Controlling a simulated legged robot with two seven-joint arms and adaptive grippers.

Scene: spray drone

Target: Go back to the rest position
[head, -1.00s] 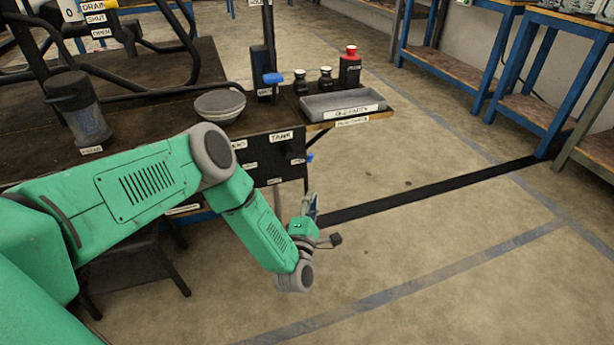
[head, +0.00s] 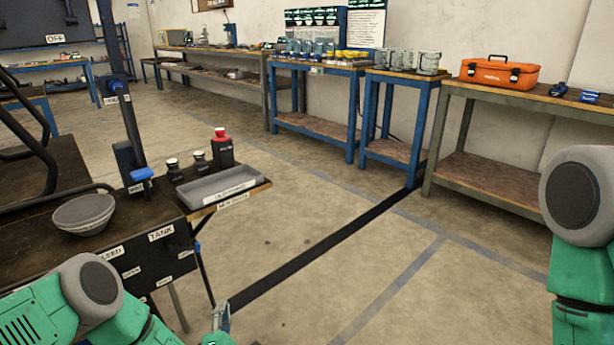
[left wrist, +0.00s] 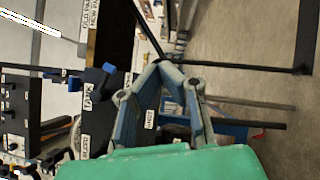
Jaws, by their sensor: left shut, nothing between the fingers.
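My left arm comes in from the lower left of the head view, with its gripper (head: 222,322) low near the bottom edge, in front of the dark workbench (head: 150,225). In the left wrist view the fingers of my left gripper (left wrist: 160,68) meet at their tips and hold nothing. The blue-handled valve and the label TANK on the bench's front panel show behind and to the left of the fingers there. Part of my right arm shows at the right edge of the head view; its gripper is out of view.
The workbench carries a grey bowl (head: 84,213), a grey tray (head: 220,187), two dark bottles and a red-capped bottle (head: 222,150). Blue-framed tables and a bench with an orange toolbox (head: 499,72) line the back wall. The floor in the middle is clear.

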